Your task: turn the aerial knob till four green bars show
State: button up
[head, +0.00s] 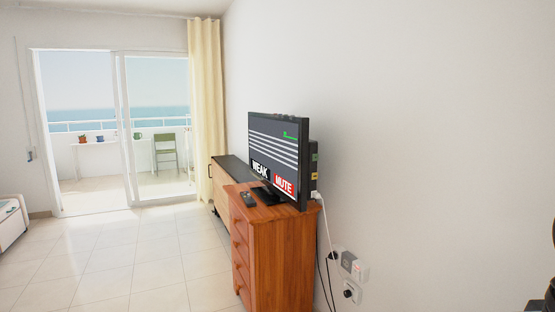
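The television (277,157) stands on a wooden chest of drawers, its screen turned toward the left and seen at a slant. The screen shows several pale slanted stripes on dark grey, a short green mark near the top right, a black "WEAK" label (260,170) and a red "MUTE" label (284,185). I cannot make out separate green bars. Small coloured labels (314,168) sit on the television's right side. I cannot clearly pick out the aerial knob. My gripper is not clearly visible; only dark parts I cannot identify show at the lower right edge.
The chest of drawers (278,232) stands against the right wall, with a dark remote (248,199) on top. Cables hang behind it to wall sockets (351,292) and a white box (354,266). Tiled floor (130,262) at the left is clear, toward sliding balcony doors (125,130).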

aim_at(347, 294)
jog(key=u, duration=0.25)
jog(key=i, duration=1.95)
jog(key=z, duration=0.45)
